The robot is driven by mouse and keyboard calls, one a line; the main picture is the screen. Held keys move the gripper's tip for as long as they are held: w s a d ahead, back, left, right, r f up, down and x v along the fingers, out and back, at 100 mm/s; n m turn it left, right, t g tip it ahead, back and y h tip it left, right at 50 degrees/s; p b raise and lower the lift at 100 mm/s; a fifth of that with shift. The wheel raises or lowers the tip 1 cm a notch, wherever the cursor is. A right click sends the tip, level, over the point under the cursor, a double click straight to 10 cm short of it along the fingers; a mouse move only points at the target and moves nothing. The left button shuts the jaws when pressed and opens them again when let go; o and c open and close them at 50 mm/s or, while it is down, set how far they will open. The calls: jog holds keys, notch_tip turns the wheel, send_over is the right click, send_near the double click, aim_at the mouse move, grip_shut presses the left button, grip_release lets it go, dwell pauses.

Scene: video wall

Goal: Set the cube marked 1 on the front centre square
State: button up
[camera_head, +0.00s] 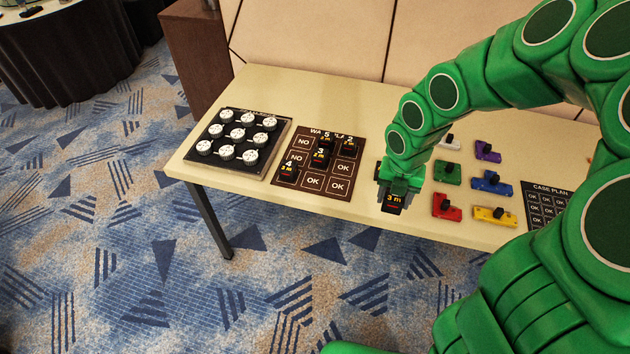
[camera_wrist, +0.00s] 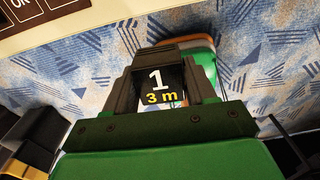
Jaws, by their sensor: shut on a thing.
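My gripper (camera_head: 390,188) is shut on the black cube marked 1 and "3 m" (camera_wrist: 160,86). The wrist view shows the cube between the fingers, and in the head view the held cube (camera_head: 394,203) shows "3 m" near the table's front edge, right of the plan board. The brown plan board (camera_head: 276,180) has a grid of squares. Its front centre square (camera_head: 313,182) shows OK and is bare. The cube marked 4 (camera_head: 289,171) stands on the front left square, and the cube marked 3 (camera_head: 320,158) on the middle one.
Cubes marked 5 (camera_head: 324,141) and 2 (camera_head: 348,148) stand at the board's back. A black tray with white knobs (camera_head: 283,133) lies to the left. Coloured blocks, such as a red one (camera_head: 446,209), and a Case Plan card (camera_head: 563,196) lie to the right.

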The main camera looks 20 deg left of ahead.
jog(key=a, duration=1.7)
jog(key=w+a+f, duration=0.2)
jog(key=w+f, duration=0.1)
jog(key=w, duration=0.1)
jog(key=w+a+f, duration=0.2)
jog(key=w, duration=0.2)
jog(key=w+a+f, duration=0.2)
jog(key=w+f, duration=0.1)
jog(key=w, duration=0.1)
jog(key=shift+a+f, duration=0.3)
jog(key=shift+f, duration=0.05)
jog(key=shift+w+a+f, duration=0.1)
jog(key=shift+w+f, duration=0.05)
jog(key=shift+f, duration=1.65)
jog(key=shift+f, duration=0.15)
jog(key=o, duration=1.1)
jog(key=shift+c, duration=0.2)
